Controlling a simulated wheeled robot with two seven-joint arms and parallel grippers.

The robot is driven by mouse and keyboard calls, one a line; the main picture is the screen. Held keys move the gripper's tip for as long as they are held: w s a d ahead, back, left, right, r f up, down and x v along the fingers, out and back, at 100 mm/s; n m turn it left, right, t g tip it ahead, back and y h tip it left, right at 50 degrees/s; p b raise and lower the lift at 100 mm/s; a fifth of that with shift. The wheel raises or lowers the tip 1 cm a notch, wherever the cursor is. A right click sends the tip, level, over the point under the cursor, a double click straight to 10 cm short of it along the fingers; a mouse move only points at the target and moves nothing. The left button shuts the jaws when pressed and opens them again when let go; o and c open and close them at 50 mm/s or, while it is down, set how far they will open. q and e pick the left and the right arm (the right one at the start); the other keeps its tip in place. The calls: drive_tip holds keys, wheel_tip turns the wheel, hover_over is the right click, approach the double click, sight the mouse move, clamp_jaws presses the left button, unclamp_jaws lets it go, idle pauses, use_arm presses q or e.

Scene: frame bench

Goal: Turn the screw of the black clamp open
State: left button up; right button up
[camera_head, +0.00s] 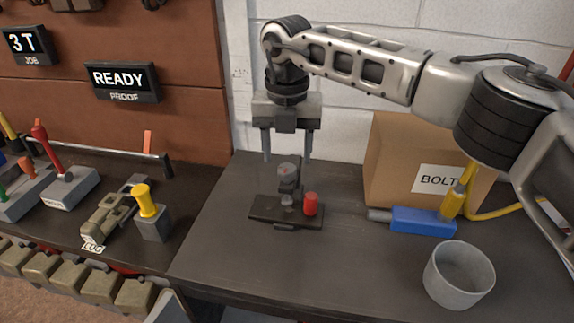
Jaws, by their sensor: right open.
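The black clamp (262,209) stands on the dark bench in the middle of the view. Its screw has a round grey knob (286,170) on top with a small red mark. Whether the screw is tight cannot be told. My left gripper is not in view.
A cardboard box (405,160) labelled BOLT, a blue tool (422,221) with a yellow cable and a grey cup (459,275) are at the right. A yellow-handled tool block (151,222) stands at the left. The bench in front of the clamp is clear.

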sight(287, 169)
drive_tip(key=shift+f+p, duration=0.35)
drive_tip(key=shift+f, duration=2.15)
drive_tip(key=c, duration=1)
